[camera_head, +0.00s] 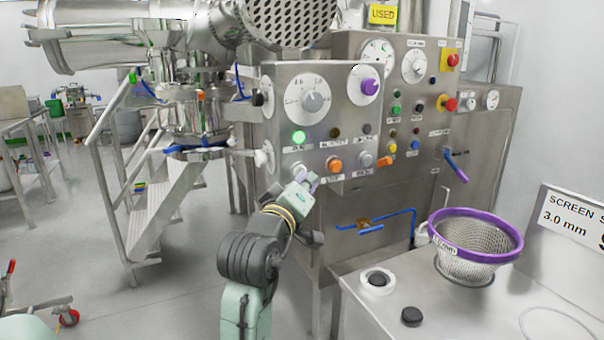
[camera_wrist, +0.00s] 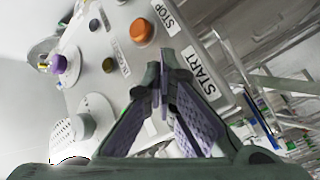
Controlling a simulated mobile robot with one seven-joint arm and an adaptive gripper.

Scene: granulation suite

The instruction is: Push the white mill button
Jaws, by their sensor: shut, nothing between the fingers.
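The mill control panel (camera_head: 325,110) is a steel box with a row of buttons along its lower edge. The white button (camera_head: 298,168) is at the left end of that row, partly visible above my fingertips. My gripper (camera_head: 306,178) is shut and empty, with its fingertips at or just in front of this button. In the wrist view my fingertips (camera_wrist: 163,78) meet beside the START label (camera_wrist: 205,72) and hide the button. I cannot tell whether they touch it.
An orange button (camera_head: 334,165) with a STOP label (camera_wrist: 168,15) is close to my fingertips. A grey-white button (camera_head: 365,159) and orange knob (camera_head: 385,161) lie further right. A green lamp (camera_head: 298,137) glows above. A purple-rimmed screen basket (camera_head: 475,240) stands on the table at right.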

